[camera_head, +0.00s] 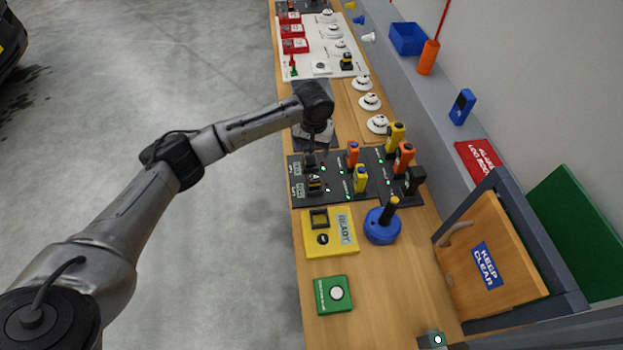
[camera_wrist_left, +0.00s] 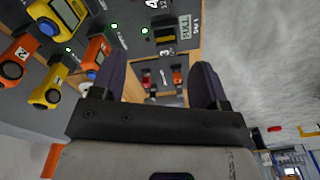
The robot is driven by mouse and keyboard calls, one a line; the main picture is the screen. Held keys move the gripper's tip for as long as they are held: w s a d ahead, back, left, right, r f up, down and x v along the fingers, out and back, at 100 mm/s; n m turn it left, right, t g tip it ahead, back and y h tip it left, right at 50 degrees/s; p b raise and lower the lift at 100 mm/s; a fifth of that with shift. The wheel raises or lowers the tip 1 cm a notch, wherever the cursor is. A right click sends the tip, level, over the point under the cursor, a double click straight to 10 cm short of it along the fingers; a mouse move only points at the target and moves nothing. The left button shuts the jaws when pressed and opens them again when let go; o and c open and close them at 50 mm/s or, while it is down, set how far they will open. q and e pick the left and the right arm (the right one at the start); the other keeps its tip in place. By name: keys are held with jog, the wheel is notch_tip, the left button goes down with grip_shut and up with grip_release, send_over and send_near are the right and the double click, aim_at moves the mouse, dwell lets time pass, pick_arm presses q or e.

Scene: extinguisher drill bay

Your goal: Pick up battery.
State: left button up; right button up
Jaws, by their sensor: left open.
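A black block with a yellow band, which looks like a battery (camera_head: 315,184), sits at the left end of the dark bay board (camera_head: 340,195). A similar block shows at the top of the left wrist view (camera_wrist_left: 165,38), beside a small display; I cannot tell if it is the same one. My left gripper (camera_head: 312,157) is open and points down over the board's left end, just behind the battery. In the left wrist view the gripper's two dark fingers (camera_wrist_left: 160,68) stand apart with nothing held between them.
Orange (camera_head: 404,158) and yellow (camera_head: 361,179) handheld units stand upright on the board's right side. In front are a yellow box (camera_head: 343,245), a blue round base (camera_head: 381,232) and a green button box (camera_head: 322,300). A wooden panel (camera_head: 495,250) stands at right.

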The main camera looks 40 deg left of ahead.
aim_at(314, 177)
pick_arm(q)
jog(key=f+n, duration=0.1)
jog(key=f, duration=0.1)
jog(key=f+n, duration=0.2)
jog(key=f, duration=0.1)
jog(key=d+f+n, duration=0.1)
jog(key=f, duration=0.2)
jog(key=shift+s+n+b, duration=0.3)
jog(key=shift+s, duration=0.1)
jog(key=shift+s+d+f, duration=0.1)
jog(key=shift+s+f, duration=0.05)
jog(key=shift+f, duration=2.8)
jog(key=shift+c, duration=0.5)
jog(key=c, duration=1.1)
